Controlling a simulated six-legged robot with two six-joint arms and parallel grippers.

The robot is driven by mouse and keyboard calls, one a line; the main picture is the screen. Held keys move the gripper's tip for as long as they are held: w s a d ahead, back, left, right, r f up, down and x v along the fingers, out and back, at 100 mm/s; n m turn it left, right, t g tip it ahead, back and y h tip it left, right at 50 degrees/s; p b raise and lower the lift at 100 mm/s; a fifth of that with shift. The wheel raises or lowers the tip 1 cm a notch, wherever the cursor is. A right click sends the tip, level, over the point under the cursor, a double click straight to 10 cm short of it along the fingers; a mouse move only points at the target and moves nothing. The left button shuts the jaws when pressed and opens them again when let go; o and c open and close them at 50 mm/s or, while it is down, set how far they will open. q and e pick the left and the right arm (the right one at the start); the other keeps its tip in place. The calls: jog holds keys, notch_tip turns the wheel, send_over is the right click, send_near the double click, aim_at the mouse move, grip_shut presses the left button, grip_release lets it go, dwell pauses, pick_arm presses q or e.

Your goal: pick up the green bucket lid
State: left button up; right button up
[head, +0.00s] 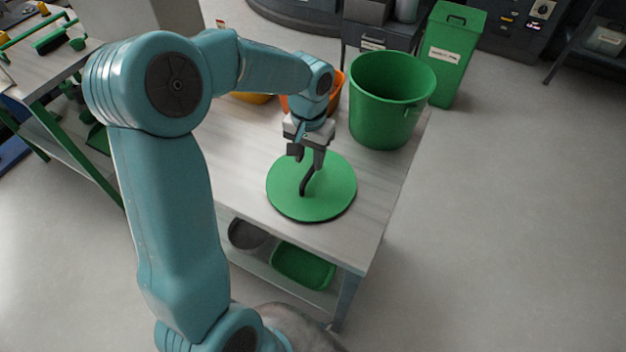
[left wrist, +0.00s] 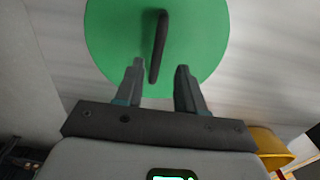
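The green bucket lid (head: 330,200) is a round flat disc with a dark upright handle (head: 307,182). It lies on the table near its front edge. My left gripper (head: 309,160) is above the lid, at the handle. In the left wrist view the lid (left wrist: 205,30) fills the top middle, and its handle (left wrist: 159,45) reaches down to between the fingers. The left gripper (left wrist: 160,82) is open there, with a gap on both sides of the handle. Whether the fingers touch the lid cannot be told. My right gripper is not in view.
A green bucket (head: 385,110) stands at the table's back right. An orange container (head: 338,88) is partly hidden behind my arm. The table's lower shelf holds a green tray (head: 303,266). A green bin (head: 455,55) stands behind. The floor at right is clear.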

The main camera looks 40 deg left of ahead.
aim_at(311, 170)
pick_arm(q)
jog(key=shift+s+f, duration=0.35)
jog(key=shift+f, duration=0.25)
jog(key=f, duration=0.4)
jog(key=shift+w+d+p, duration=0.3)
jog(key=shift+w+p, duration=0.05)
jog(key=shift+w, duration=0.05)
jog(key=shift+a+f, duration=0.1)
jog(key=shift+f, duration=0.1)
jog(key=shift+s, duration=0.2)
jog(key=shift+w, duration=0.1)
grip_shut()
